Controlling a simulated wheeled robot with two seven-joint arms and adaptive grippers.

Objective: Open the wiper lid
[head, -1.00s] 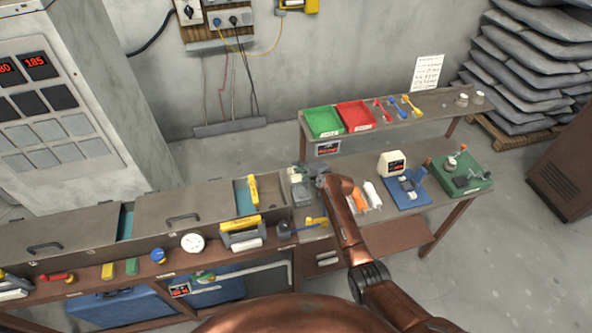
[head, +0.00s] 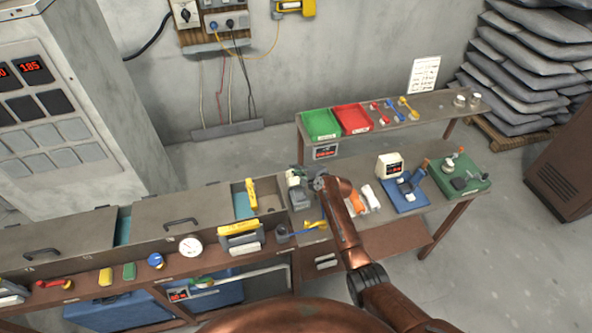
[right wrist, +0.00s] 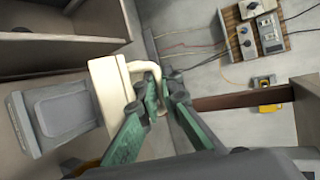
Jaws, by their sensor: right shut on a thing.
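The wiper is a small grey box (head: 301,198) at the right end of the long bench, with a pale lid part (head: 293,179) at its back. In the right wrist view the grey body (right wrist: 62,122) lies at left, and the cream lid (right wrist: 107,90) with its looped handle (right wrist: 146,66) is beside it. My right gripper (right wrist: 164,92) is shut on the lid handle, whose loop passes between the fingertips. The right gripper (head: 318,183) partly hides the wiper's right side in the head view. The lid's exact angle is hard to tell. My left gripper is not in view.
Orange and white bottles (head: 367,194) lie to the right. A shelf with green (head: 320,124) and red trays stands behind.

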